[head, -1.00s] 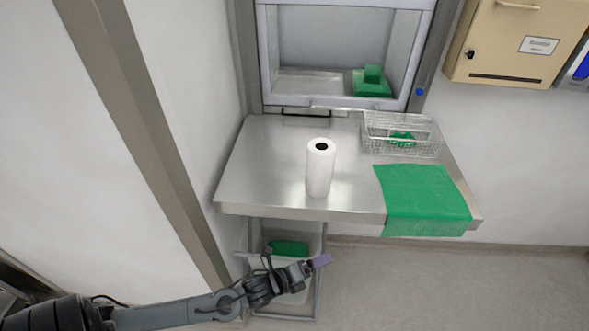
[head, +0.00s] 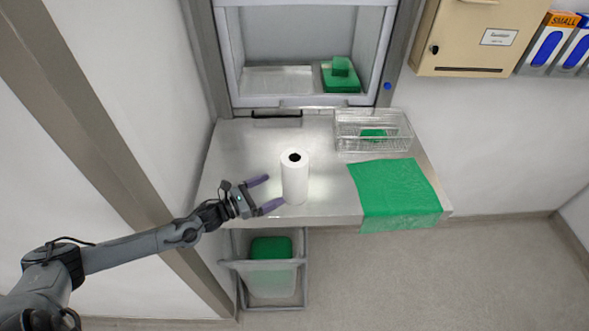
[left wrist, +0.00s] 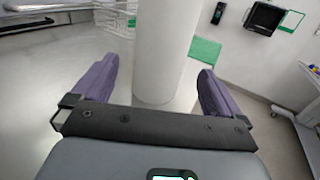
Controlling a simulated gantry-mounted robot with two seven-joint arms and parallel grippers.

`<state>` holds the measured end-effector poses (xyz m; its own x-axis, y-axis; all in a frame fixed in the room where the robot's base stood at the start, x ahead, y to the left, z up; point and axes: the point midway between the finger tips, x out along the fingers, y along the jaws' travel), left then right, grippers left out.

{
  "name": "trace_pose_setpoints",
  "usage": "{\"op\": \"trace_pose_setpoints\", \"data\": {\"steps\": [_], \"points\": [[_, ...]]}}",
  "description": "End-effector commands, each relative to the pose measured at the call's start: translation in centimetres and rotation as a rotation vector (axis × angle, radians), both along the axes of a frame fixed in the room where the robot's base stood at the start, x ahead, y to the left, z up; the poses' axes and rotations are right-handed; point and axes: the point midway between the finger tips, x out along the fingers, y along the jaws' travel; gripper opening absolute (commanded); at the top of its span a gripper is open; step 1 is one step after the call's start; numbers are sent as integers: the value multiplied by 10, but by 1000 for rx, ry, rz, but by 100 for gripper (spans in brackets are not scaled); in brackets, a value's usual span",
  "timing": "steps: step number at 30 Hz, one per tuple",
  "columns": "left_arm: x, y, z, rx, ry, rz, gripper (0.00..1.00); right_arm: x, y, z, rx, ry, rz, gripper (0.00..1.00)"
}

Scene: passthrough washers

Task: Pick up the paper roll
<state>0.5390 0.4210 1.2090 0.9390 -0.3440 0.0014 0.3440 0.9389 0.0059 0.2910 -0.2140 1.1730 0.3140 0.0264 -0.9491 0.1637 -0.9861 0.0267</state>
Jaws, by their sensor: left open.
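The white paper roll (head: 295,180) stands upright on the steel table, near its front left part. My left gripper (head: 270,195) is open just to the left of the roll, its purple fingers pointing toward it. In the left wrist view the paper roll (left wrist: 164,50) rises ahead, between the directions of the two open fingers (left wrist: 155,88). The roll appears to be just beyond the fingertips, and I see no contact. My right gripper is not in view.
The steel table (head: 232,160) holds a wire basket (head: 373,131) with a green item, and a green cloth (head: 395,188) hangs over its front edge. Behind is a hatch with green items (head: 340,78). A bin (head: 270,275) stands below. A wall borders the left.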

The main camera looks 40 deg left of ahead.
Motion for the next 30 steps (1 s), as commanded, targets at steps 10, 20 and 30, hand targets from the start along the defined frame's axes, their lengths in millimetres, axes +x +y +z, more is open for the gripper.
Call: {"op": "trace_pose_setpoints", "data": {"steps": [10,20,30], "points": [[40,-15,-2,-3,-2,1,100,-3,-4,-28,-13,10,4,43],[62,-22,-1,-4,-3,1,100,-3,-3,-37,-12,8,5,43],[93,-33,0,-3,1,1,100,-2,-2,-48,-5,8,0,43]]}}
